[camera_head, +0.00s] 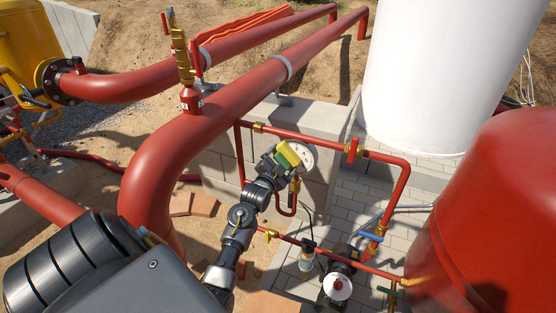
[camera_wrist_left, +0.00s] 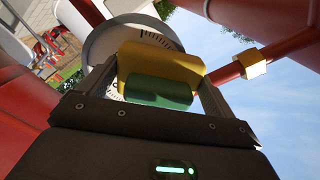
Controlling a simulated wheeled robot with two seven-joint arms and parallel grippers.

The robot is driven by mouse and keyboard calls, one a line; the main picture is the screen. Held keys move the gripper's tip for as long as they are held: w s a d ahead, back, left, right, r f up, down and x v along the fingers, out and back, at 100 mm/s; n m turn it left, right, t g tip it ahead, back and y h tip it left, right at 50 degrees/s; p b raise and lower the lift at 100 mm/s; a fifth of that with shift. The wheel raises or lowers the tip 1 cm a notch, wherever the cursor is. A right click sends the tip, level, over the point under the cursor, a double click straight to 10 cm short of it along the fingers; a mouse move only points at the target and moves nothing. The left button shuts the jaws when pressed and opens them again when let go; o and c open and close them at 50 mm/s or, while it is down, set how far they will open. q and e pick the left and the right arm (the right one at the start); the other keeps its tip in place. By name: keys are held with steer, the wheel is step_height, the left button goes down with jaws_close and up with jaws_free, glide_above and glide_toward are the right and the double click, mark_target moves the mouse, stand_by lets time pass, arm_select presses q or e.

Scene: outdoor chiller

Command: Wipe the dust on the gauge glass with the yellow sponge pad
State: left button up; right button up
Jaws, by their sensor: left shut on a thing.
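The gauge (camera_head: 306,157) is a round white dial on the thin red pipework in front of the low block wall. In the left wrist view the gauge (camera_wrist_left: 97,50) shows as a grey-rimmed dial with black scale marks, partly hidden behind the pad. My left gripper (camera_head: 277,162) is shut on the yellow sponge pad (camera_head: 288,155), which has a green layer. In the left wrist view the pad (camera_wrist_left: 160,62) lies between the two fingers, over part of the dial. I cannot tell whether it touches the glass. Dust is not clear to see. My right gripper is not in view.
Thick red pipes (camera_head: 230,105) run behind and left of my left arm. A brass-fitted valve (camera_head: 180,50) stands up from one. Thin red pipes (camera_head: 370,153) surround the gauge. A white tank (camera_head: 440,70) and a red tank (camera_head: 495,210) stand at the right.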

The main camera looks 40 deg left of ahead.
mark_target(296, 163)
arm_select(q)
steer(key=shift+w+d, duration=0.25)
steer(key=shift+d, duration=0.75)
steer(key=shift+w+d+p, duration=0.25)
steer(key=shift+w+d, duration=0.05)
steer(key=shift+d, duration=0.5)
steer(key=shift+w+d+p, duration=0.2)
steer(key=shift+w+d, duration=0.1)
steer(key=shift+d, duration=0.45)
steer(key=shift+w+d+p, duration=0.2)
steer(key=shift+w+d, duration=0.05)
steer(key=shift+d, duration=0.6)
steer(key=shift+w+d+p, duration=0.2)
steer(key=shift+w+d, duration=0.05)
steer(key=shift+d, duration=0.6)
steer(key=shift+s+a+r+p, duration=0.1)
steer(key=shift+a+p, duration=0.1)
steer(key=shift+a, duration=0.2)
steer(key=shift+s+a+p, duration=0.1)
steer(key=shift+a+p, duration=0.05)
steer(key=shift+a, duration=0.25)
steer(key=shift+s+a, duration=0.2)
steer(key=shift+a, duration=0.3)
steer(key=shift+s+a, duration=0.15)
steer(key=shift+a, duration=0.35)
steer(key=shift+a, duration=0.1)
